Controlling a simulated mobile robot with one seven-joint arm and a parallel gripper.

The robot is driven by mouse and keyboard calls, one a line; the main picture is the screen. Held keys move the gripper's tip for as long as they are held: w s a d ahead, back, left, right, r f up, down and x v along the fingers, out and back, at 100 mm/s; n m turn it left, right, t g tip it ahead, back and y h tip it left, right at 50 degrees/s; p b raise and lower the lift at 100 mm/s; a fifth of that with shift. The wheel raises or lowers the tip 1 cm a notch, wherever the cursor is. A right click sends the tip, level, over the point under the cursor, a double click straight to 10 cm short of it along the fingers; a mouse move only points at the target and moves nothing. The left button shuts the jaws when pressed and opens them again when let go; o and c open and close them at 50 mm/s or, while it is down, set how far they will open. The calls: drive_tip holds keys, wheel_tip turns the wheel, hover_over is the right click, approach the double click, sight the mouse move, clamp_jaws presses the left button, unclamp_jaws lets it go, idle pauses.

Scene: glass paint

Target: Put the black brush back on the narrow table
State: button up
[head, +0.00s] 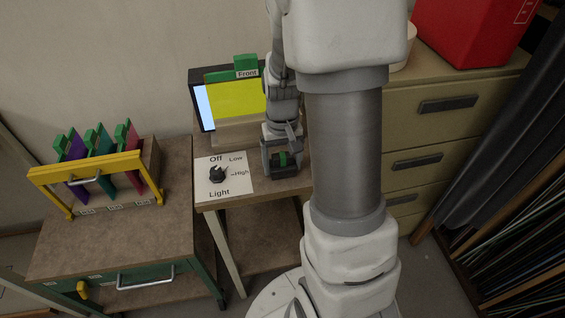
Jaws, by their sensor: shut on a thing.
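My gripper (281,158) is low over the right part of the small brown table (237,199), which looks like the narrow table. It points down and is shut on a dark block-like thing with a green part, which I take to be the black brush (291,169). The gripper hides part of the brush. I cannot tell whether the brush touches the tabletop.
A light box with a yellow pane (236,101) stands behind the gripper. A white knob panel (238,187) lies to its left. A yellow rack (86,168) with coloured panes stands on the left table (125,237). Drawers (445,130) stand at right.

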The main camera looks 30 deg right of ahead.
sight(282, 155)
drive_tip(key=o, duration=1.4)
drive_tip(key=shift+c, duration=0.2)
wheel_tip(282, 155, up, 12)
drive_tip(key=shift+r+p, duration=0.1)
drive_tip(key=shift+p, duration=1.05)
drive_tip(key=s+a+r+n+t, duration=0.3)
drive_tip(key=s+a+r+t, duration=0.2)
drive_tip(key=s+a+r, duration=0.5)
drive_tip(key=shift+s+a+r+t, duration=0.3)
drive_tip(key=shift+s+r, duration=0.35)
drive_tip(key=shift+s, duration=0.5)
